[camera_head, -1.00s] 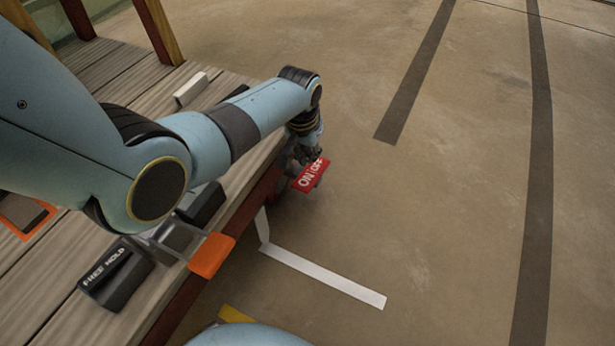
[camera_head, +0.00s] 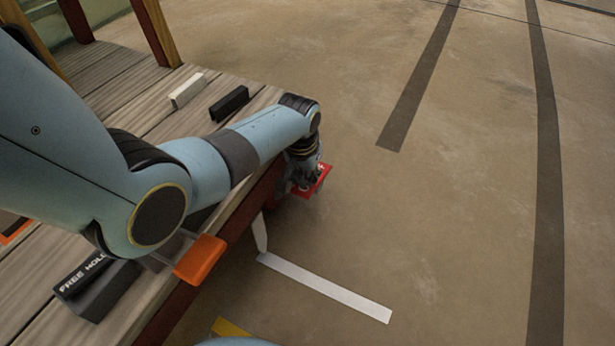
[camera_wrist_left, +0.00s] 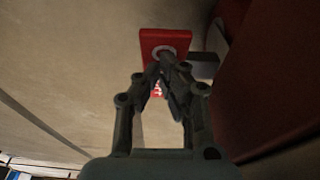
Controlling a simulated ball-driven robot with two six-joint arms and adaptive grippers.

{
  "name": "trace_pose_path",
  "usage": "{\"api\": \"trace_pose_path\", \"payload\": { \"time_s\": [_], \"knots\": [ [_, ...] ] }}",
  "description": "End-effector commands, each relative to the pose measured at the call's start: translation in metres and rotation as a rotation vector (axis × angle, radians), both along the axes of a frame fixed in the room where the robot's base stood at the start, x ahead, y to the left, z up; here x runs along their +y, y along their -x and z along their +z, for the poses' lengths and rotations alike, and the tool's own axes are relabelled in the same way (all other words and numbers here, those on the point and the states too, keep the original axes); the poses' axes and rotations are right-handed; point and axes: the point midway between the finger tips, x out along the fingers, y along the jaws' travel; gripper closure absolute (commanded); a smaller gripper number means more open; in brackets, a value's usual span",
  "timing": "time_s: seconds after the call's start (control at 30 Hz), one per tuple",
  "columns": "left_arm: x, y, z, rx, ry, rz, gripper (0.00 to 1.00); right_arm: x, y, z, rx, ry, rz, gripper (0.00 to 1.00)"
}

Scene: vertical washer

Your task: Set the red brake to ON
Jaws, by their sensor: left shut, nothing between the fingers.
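The red brake (camera_head: 320,180) is a small red block at the outer edge of the wooden bench, low on its side. In the head view my left gripper (camera_head: 308,180) is over it and hides most of its ON/OFF lettering. In the left wrist view the red brake (camera_wrist_left: 152,40) shows a pale ring on its face, and my left gripper (camera_wrist_left: 168,85) is shut with its fingertips at or just in front of that ring. I cannot tell if they touch. A bit of white lettering shows between the fingers. My right gripper is not in view.
The wooden bench (camera_head: 150,110) carries a white block (camera_head: 188,90), a black block (camera_head: 229,103) and a dark FREE HOLD block (camera_head: 95,285). An orange-ended lever (camera_head: 200,260) sticks out past the bench edge. The floor at right is clear, with dark and white stripes.

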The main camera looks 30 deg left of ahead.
Motion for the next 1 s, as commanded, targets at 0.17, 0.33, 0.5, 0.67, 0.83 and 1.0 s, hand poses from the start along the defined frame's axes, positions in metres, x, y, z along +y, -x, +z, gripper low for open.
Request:
{"api": "trace_pose_path", "payload": {
  "time_s": [0.17, 0.33, 0.5, 0.67, 0.83, 1.0],
  "knots": [
    [0.0, 0.0, 0.0, 0.0, 0.0, 0.0, 1.0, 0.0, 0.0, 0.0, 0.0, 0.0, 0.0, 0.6],
    [0.0, 0.001, 0.0, -0.01, -0.001, 0.0, 1.0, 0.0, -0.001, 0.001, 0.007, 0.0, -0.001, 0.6],
    [0.0, 0.004, -0.001, -0.06, -0.003, 0.0, 1.0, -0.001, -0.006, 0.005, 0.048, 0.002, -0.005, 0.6],
    [0.0, 0.005, -0.003, -0.087, -0.005, 0.0, 1.0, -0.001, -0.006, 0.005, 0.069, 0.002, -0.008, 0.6],
    [-0.001, 0.008, -0.005, -0.129, -0.007, 0.0, 1.0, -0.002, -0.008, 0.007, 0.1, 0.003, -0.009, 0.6],
    [-0.001, 0.012, -0.008, -0.208, -0.012, 0.0, 1.0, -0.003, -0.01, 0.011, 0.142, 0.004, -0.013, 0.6]
  ]
}}
